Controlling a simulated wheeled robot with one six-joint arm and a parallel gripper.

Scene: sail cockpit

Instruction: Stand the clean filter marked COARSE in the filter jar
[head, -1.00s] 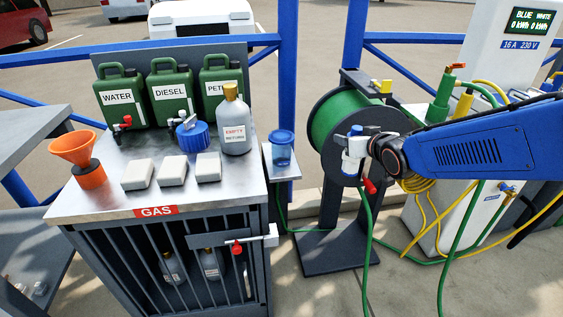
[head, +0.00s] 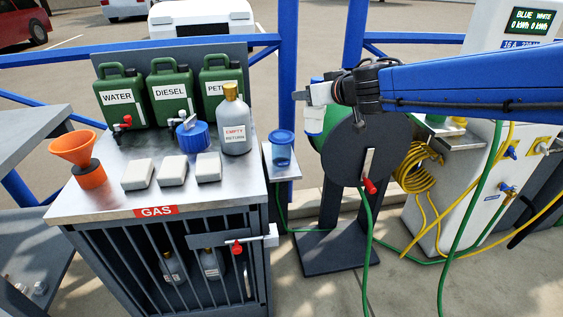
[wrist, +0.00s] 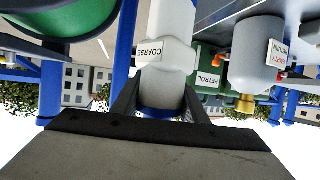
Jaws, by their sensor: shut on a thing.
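My gripper (head: 312,94) is shut on the white filter with blue parts (head: 314,121). In the wrist view the filter (wrist: 165,60) sits between the two dark fingers, its label reads COARSE, and a blue band shows near the finger bases. In the head view the filter hangs about upright in the air in front of the hose reel, and the gripper hides its middle. The translucent blue filter jar (head: 281,153) stands on a small shelf, below and left of the gripper. The filter is apart from the jar.
The green hose reel (head: 349,149) with its dark disc stands behind and below my arm. Left of the jar, the metal bench (head: 115,199) bears a grey bottle (head: 235,124), a blue-capped item (head: 192,136), white blocks and green cans. An orange funnel (head: 75,150) stands there too.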

